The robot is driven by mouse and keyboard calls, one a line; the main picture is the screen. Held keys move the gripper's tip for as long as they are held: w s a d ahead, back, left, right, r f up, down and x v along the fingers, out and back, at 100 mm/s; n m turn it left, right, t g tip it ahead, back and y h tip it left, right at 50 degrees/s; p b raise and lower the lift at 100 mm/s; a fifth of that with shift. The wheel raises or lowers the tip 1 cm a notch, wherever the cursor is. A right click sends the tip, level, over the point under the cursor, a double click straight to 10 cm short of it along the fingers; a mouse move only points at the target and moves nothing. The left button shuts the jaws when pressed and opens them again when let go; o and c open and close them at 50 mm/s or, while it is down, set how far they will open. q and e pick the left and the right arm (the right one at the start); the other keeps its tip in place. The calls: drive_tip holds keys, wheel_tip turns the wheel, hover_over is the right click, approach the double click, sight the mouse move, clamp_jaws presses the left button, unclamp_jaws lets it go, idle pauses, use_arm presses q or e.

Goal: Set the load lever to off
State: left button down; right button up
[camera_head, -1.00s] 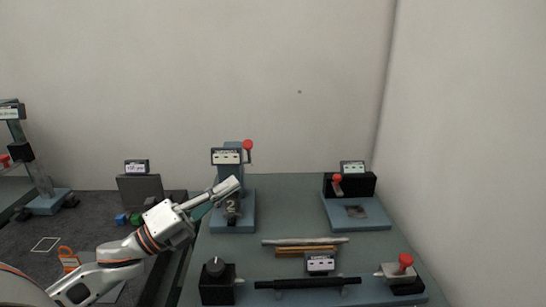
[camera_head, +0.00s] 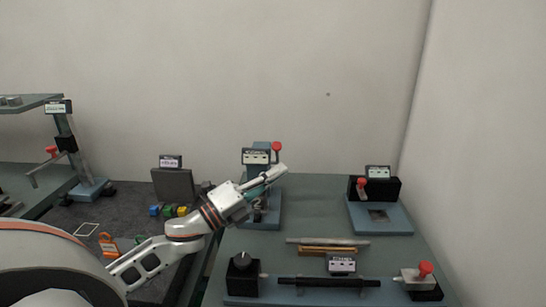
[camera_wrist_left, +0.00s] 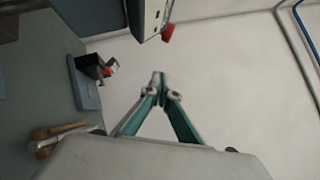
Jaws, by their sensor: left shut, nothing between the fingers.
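Several stations carry red-knobbed levers; their labels are too small to read, so I cannot tell which is the load lever. The back middle station (camera_head: 263,158) has a red lever knob (camera_head: 277,147) at its right side, pointing up. My left gripper (camera_head: 282,169) is shut and empty, just below this knob and in front of the station, hiding part of it. In the left wrist view the fingertips (camera_wrist_left: 158,78) are together, below and apart from the red knob (camera_wrist_left: 168,33). My right gripper is not in view.
A back right station (camera_head: 388,218) has a red knob (camera_head: 362,183). At the front are a black bar (camera_head: 328,282), a black dial box (camera_head: 242,275) and another red knob (camera_head: 425,268). Rods (camera_head: 328,241) lie mid-table. Small coloured blocks (camera_head: 168,211) lie on the left.

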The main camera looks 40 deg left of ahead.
use_arm(q)
drive_tip(key=w+a+r, duration=0.2)
drive_tip(key=shift+w+a+p, duration=0.35)
drive_tip(key=shift+a, duration=0.05)
drive_tip(key=shift+w+a+r+p, duration=0.25)
drive_tip(key=shift+w+r+p, duration=0.15)
drive_tip(key=shift+r+p, duration=0.15)
drive_tip(key=shift+w+a+r+p, duration=0.25)
drive_tip(key=shift+w+r+p, duration=0.2)
drive_tip(key=shift+r, duration=0.15)
drive_tip(key=shift+s, duration=0.1)
